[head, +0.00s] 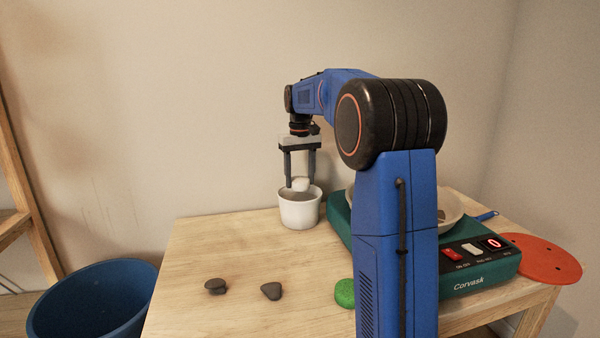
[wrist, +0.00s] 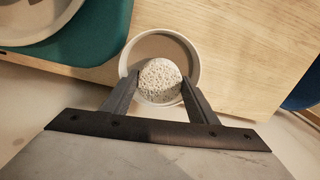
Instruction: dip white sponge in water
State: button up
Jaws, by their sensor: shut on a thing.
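The white sponge (head: 301,184) is round and porous and is held between the fingers of my gripper (head: 301,183). In the wrist view the sponge (wrist: 160,81) sits between both fingertips (wrist: 160,88), over the opening of a white cup (head: 299,212). The cup's rim (wrist: 196,62) shows around the sponge in the wrist view, with a greyish-brown surface inside. In the head view the sponge is at about rim height; I cannot tell whether its underside touches water. My gripper points straight down.
A teal pottery wheel (head: 480,262) with a pale basin (head: 450,208) stands right of the cup. Dark lumps (head: 216,286) (head: 271,291) and a green piece (head: 345,292) lie at the table's front. An orange disc (head: 540,258) is at right. A blue bin (head: 92,300) stands left of the table.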

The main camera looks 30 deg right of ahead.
aim_at(300, 179)
jog(key=shift+f, duration=0.35)
jog(key=shift+f, duration=3.2)
jog(key=shift+r, duration=5.5)
jog(key=shift+s, duration=0.1)
